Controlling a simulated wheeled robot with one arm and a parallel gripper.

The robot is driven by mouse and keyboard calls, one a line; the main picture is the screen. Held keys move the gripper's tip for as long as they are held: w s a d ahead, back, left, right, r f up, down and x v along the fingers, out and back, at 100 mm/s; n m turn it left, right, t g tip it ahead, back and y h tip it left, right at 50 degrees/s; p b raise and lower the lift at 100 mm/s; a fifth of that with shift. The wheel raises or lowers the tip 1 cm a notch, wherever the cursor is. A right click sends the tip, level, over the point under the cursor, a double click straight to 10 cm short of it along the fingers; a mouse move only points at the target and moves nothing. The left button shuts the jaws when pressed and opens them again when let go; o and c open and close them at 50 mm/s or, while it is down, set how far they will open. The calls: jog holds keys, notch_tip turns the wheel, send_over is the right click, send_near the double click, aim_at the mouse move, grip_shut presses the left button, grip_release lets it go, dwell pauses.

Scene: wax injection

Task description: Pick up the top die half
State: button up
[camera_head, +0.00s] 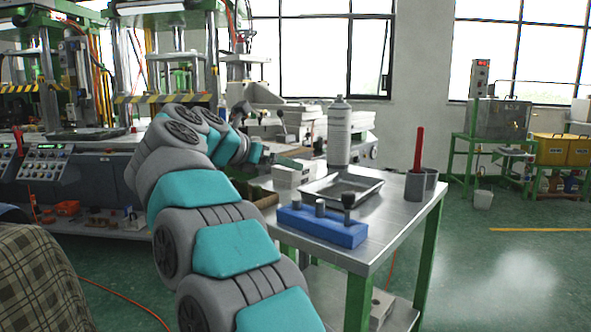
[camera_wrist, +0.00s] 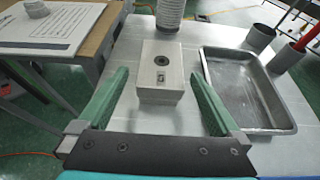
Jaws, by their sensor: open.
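A pale metal die block (camera_wrist: 160,96) stands on the metal table in the wrist view, with a dark round hole in its top and a small dark mark near its front edge. It also shows at the table's left side in the head view (camera_head: 291,175). I cannot make out a clear seam between its halves. My gripper (camera_wrist: 159,78) is open, with one green finger to the left of the block and one to the right, gaps showing on both sides. Nothing is held. In the head view my gripper (camera_head: 262,154) is just behind and left of the block, small and partly hidden.
A metal tray (camera_wrist: 287,122) lies right of the block. A spray can (camera_head: 339,135) stands behind it. A blue rack (camera_head: 322,229) with several pins sits at the table's front. Grey cups (camera_head: 415,186) stand at the right edge. A wooden-edged board (camera_wrist: 104,35) is at left.

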jog(key=x, duration=0.3)
jog(key=shift+w+d+f, duration=0.2)
jog(key=shift+d+f, duration=0.05)
jog(key=shift+d, duration=0.05)
jog(key=c, duration=1.5)
jog(key=shift+c, duration=0.3)
jog(key=shift+r, duration=0.2)
